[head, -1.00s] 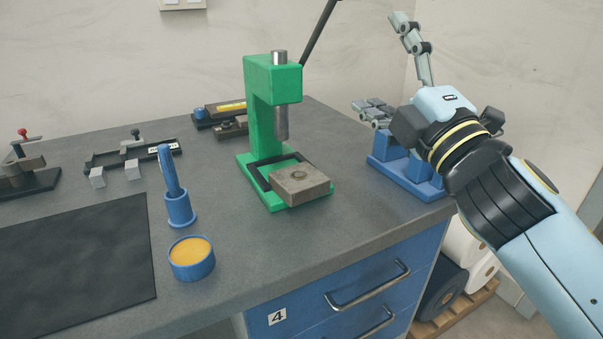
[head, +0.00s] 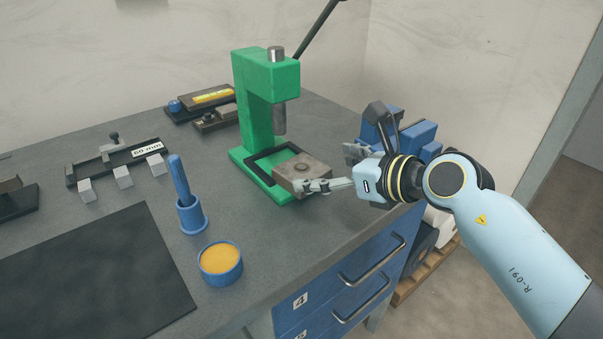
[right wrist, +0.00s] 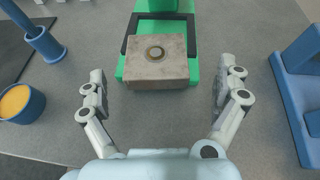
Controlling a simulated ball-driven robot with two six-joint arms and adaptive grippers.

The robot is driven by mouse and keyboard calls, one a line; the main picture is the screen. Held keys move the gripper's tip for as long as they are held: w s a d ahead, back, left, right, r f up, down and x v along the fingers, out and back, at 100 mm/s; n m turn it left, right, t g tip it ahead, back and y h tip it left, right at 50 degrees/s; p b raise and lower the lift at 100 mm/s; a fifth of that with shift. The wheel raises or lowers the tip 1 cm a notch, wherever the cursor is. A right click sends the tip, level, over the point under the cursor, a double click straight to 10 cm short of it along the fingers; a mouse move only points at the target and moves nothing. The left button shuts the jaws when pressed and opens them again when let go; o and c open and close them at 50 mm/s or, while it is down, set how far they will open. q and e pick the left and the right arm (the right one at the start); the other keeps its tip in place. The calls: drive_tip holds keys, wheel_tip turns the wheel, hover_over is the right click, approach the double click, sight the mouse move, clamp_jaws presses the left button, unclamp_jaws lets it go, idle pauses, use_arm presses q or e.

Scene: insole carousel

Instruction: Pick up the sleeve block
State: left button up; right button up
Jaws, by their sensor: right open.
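The sleeve block (head: 302,172), a brownish-grey square block with a round metal ring in its top, sits at the front of the green press (head: 262,110) base. It also shows in the right wrist view (right wrist: 158,70), straight ahead between the fingers. My right gripper (head: 334,168) is open, low over the bench on the block's right side. In the right wrist view the fingers (right wrist: 160,82) stand apart, one to each side of the block, with clear gaps and no contact visible. In the head view the near finger overlaps the block's front right corner. My left gripper is out of view.
A blue stand (head: 418,136) is behind my right gripper. A blue holder (head: 192,216) with a handled tool and a blue cup (head: 220,267) of yellow material stand left of the press. A black mat (head: 85,280) lies front left. The press ram (head: 279,118) hangs behind the block.

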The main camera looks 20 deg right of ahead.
sight(304, 168)
drive_tip(key=x, duration=0.5)
drive_tip(key=shift+w+a+f, duration=0.1)
drive_tip(key=shift+a+f, duration=0.2)
drive_tip(key=shift+a, duration=0.05)
drive_tip(key=c, duration=1.5)
drive_tip(key=shift+r, duration=0.2)
drive_tip(key=shift+c, duration=0.2)
